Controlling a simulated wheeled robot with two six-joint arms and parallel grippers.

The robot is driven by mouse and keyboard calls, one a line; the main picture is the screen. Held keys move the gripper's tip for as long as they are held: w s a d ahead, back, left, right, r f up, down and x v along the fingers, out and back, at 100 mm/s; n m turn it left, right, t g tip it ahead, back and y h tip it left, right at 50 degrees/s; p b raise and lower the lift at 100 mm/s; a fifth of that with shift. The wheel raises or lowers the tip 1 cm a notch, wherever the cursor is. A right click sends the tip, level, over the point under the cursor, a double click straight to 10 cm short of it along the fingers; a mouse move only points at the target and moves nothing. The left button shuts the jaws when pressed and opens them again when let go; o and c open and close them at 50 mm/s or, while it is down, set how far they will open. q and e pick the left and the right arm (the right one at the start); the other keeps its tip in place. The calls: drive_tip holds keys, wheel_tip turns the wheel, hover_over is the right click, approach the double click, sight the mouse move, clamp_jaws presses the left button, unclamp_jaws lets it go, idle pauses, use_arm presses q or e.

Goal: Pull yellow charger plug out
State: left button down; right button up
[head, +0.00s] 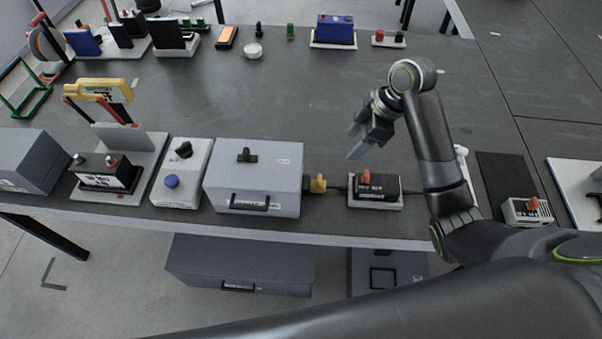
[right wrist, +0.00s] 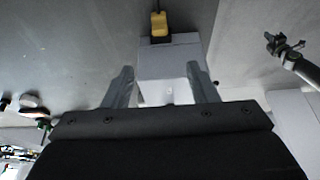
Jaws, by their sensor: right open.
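The yellow charger plug (head: 318,184) sits at the right side of the grey box (head: 254,172), touching it, with a dark cable running right from it. In the right wrist view the yellow plug (right wrist: 158,24) is near the top, against a pale block (right wrist: 170,58). My right gripper (head: 358,145) is open and empty. It hangs above the table, up and to the right of the plug. In the right wrist view its two fingers (right wrist: 160,80) are spread apart, with the plug beyond their tips. My left gripper is not in view.
A black device with an orange knob (head: 374,188) stands right of the plug. A white unit with a blue button (head: 181,172) stands left of the grey box. Several devices line the far edge, including a blue box (head: 334,31). The table's middle is clear.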

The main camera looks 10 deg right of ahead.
drive_tip(key=b, duration=0.5)
approach(320, 178)
drive_tip(key=x, duration=0.9)
drive_tip(key=shift+r, duration=0.1)
drive_tip(key=shift+c, duration=0.2)
